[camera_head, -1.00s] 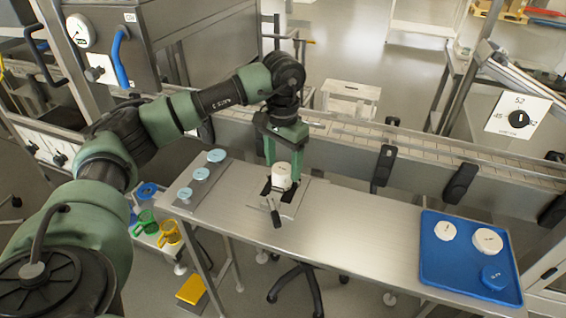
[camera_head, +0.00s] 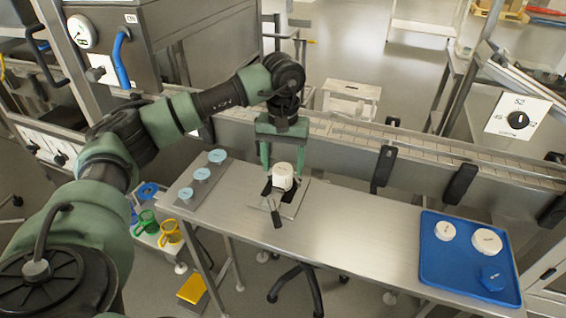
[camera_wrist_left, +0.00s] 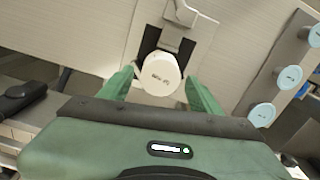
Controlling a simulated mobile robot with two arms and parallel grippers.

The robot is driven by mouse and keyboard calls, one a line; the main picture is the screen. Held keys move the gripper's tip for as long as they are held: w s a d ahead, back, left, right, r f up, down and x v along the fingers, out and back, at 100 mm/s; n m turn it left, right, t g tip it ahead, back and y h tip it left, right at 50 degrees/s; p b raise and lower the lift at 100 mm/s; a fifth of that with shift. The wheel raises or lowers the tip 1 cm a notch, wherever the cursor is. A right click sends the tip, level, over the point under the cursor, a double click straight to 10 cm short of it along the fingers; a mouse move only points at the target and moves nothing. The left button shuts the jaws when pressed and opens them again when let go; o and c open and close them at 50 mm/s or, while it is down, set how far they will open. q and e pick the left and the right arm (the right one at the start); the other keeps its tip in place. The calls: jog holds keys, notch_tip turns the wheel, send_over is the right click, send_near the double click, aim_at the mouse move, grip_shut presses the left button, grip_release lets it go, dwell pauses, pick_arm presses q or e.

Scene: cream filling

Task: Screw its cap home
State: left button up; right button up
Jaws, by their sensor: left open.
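A white capped jar (camera_head: 283,174) stands upright in a dark-jawed clamp (camera_head: 290,203) on the steel table. In the left wrist view the white round cap (camera_wrist_left: 160,75) shows from above, with small dark print, and the clamp's grey plate (camera_wrist_left: 205,28) lies around it. My left gripper (camera_head: 282,160) is open, its green fingers spread on either side of the cap. It also shows in the left wrist view (camera_wrist_left: 158,88), with a gap between each finger and the cap. Whether the cap sits fully down cannot be told. My right gripper is not in view.
A blue tray (camera_head: 440,275) at the table's right end holds two white caps and a blue one. A grey strip (camera_head: 184,205) with several pale blue discs lies at the left. The table between clamp and tray is clear. A conveyor (camera_head: 430,160) runs behind.

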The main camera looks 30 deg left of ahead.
pick_arm(q)
jog(key=n, duration=0.5)
jog(key=n+p, duration=0.1)
jog(key=n, duration=0.5)
jog(key=shift+s+a, duration=0.1)
